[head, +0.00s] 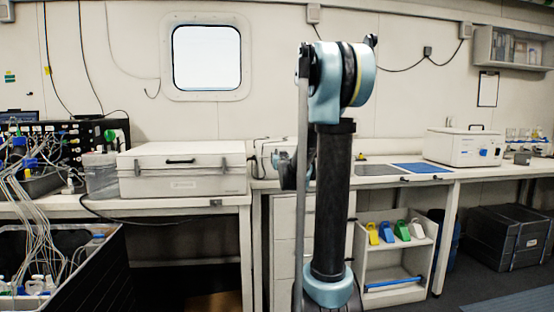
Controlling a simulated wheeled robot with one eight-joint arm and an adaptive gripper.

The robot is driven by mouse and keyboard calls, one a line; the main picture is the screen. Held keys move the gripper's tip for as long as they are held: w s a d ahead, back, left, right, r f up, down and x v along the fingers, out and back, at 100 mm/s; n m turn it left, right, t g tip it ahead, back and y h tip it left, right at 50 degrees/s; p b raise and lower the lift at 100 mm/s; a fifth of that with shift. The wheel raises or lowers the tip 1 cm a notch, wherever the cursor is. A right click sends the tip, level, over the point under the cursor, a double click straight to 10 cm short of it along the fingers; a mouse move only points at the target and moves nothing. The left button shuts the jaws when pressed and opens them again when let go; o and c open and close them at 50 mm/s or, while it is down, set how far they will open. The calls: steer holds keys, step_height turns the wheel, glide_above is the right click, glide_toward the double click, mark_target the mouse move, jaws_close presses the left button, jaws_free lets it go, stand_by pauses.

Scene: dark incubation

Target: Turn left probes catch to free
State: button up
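A white case (182,171) with a closed lid stands on the left bench. It has a dark handle on its front and a small label too blurred to read, so I cannot tell if it is the probes case. A catch (137,168) shows near its front left and another near its front right; their turn is too small to read. My arm stands upright in mid-picture, to the right of the case. A dark part beside the arm may be my gripper (288,173), mostly hidden behind the column. It is apart from the catch, and its fingers cannot be made out.
A cabled black rack (65,140) and an open black bin (75,262) with cables are at left. A white box (462,147) and a blue mat (421,167) lie on the right bench. A low white cart (392,265) stands below. Black crates (507,238) are at right.

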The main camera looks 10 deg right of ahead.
steer(key=shift+w, duration=2.8)
jaws_close()
